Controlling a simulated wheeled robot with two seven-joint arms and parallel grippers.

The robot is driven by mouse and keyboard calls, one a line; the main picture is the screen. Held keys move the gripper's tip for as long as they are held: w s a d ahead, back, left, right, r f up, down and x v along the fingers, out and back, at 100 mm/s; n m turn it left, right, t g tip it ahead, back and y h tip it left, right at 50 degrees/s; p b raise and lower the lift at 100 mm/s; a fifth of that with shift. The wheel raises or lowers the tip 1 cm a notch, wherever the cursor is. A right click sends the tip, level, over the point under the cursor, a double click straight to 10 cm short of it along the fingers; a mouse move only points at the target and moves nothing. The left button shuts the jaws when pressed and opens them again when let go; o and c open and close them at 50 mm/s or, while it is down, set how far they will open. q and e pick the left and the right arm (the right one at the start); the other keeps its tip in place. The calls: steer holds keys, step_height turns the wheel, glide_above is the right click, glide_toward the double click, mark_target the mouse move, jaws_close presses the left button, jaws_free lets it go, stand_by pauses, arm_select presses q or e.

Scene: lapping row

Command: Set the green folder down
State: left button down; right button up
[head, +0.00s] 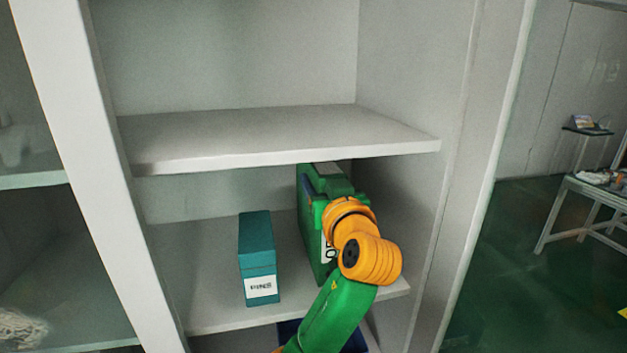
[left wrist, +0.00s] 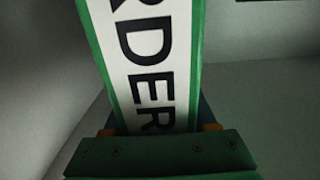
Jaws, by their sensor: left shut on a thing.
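The green folder (head: 310,235) is upright inside the middle bay of the white cabinet, right of the teal box. Its spine has a white label with large black letters, partly hidden by my arm in the head view. In the left wrist view the folder (left wrist: 95,35) fills the middle, with "RDER" readable. I cannot tell whether the folder's bottom touches the shelf. My right gripper is not in view.
A teal box (head: 257,250) with a white label stands on the middle shelf (head: 205,290), left of the folder with a gap between. The upper shelf (head: 270,135) is empty and close above my gripper. The cabinet's side wall (head: 410,210) is at the right. Something dark blue (head: 290,328) shows below.

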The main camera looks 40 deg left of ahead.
arm_select(q)
steer(key=shift+s+a+f, duration=0.15)
steer(key=shift+a+f, duration=0.25)
steer(key=shift+f, duration=0.2)
steer(key=shift+c, duration=1.9)
jaws_free()
steer(key=shift+o, duration=0.9)
steer(key=shift+d, duration=0.3)
steer(key=b+v, duration=0.6)
steer(key=v, duration=0.6)
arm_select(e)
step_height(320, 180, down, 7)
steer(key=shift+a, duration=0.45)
arm_select(q)
steer(key=shift+d, duration=0.1)
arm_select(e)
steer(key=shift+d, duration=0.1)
